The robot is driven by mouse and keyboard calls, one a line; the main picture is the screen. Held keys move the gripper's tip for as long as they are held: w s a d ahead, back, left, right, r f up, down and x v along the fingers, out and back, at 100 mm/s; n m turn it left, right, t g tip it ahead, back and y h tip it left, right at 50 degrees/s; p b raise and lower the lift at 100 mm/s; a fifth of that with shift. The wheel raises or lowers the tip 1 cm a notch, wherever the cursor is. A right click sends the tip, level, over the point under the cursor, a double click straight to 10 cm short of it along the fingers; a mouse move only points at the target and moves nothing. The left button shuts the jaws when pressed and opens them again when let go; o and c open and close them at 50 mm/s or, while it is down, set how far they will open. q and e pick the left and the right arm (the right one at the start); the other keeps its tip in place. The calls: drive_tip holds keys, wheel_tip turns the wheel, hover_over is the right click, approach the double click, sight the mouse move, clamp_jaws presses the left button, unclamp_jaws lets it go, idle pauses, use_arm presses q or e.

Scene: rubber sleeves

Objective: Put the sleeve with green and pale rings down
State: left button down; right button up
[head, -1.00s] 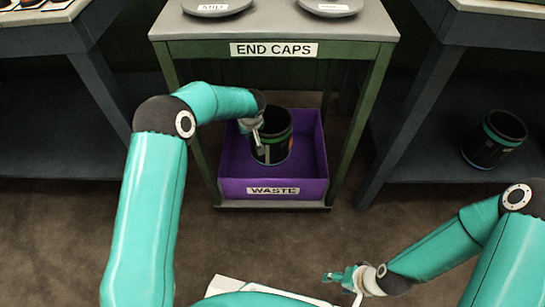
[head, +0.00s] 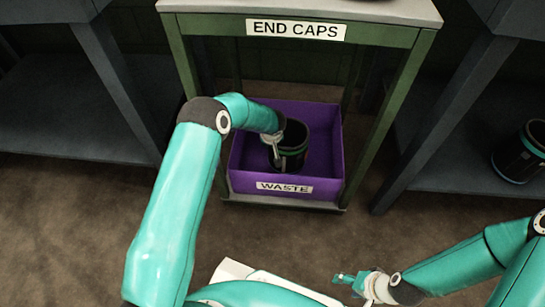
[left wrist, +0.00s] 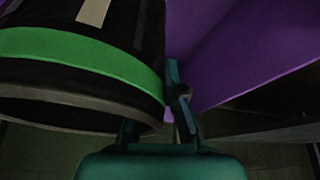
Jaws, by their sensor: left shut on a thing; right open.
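The black sleeve (head: 291,152) with a green ring near its rim stands roughly upright within the purple waste bin's outline in the head view. In the left wrist view the sleeve (left wrist: 75,55) fills the left side, showing a broad green band, a grey edge and a pale patch. I cannot make out a pale ring. My left gripper (head: 277,150) is shut on its wall at the left side. The purple bin (head: 325,188) is labelled WASTE; whether the sleeve touches its floor I cannot tell. My right gripper (head: 364,283) is open and empty at the lower right.
The bin sits low inside a green-framed stand (head: 190,60) labelled END CAPS, under its grey top. Another dark sleeve (head: 522,153) with green and blue rings stands on the right shelf (head: 445,165). The stand's legs flank the bin. Open floor lies in front.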

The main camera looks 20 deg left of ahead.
use_arm(q)
drive_tip(key=shift+w+f+b, duration=0.1)
drive_tip(key=shift+f+b, duration=0.8)
drive_tip(key=shift+f, duration=1.9)
drive_tip(key=c, duration=1.3)
unclamp_jaws()
drive_tip(key=shift+r, duration=0.2)
drive_tip(key=p+v, duration=0.4)
drive_tip(key=v, duration=0.7)
drive_tip(key=s+d+f+m+g+h, duration=0.1)
drive_tip(key=s+d+f+h, duration=0.1)
drive_tip(key=s, duration=0.8)
drive_tip(key=s+d+f+m+g+h, duration=0.1)
drive_tip(key=s+d, duration=0.4)
drive_tip(key=s, duration=0.6)
drive_tip(key=s+d+f+m+g+h, duration=0.1)
drive_tip(key=s+d+f+m+h, duration=0.1)
drive_tip(key=s, duration=0.8)
drive_tip(key=shift+s+d+f+m+h, duration=0.15)
drive_tip(key=shift+d+f+h, duration=0.15)
drive_tip(key=shift+d, duration=0.15)
drive_tip(key=shift+s+d+f+m+h, duration=0.15)
drive_tip(key=shift+d+f+h, duration=0.15)
drive_tip(key=shift+d, duration=0.15)
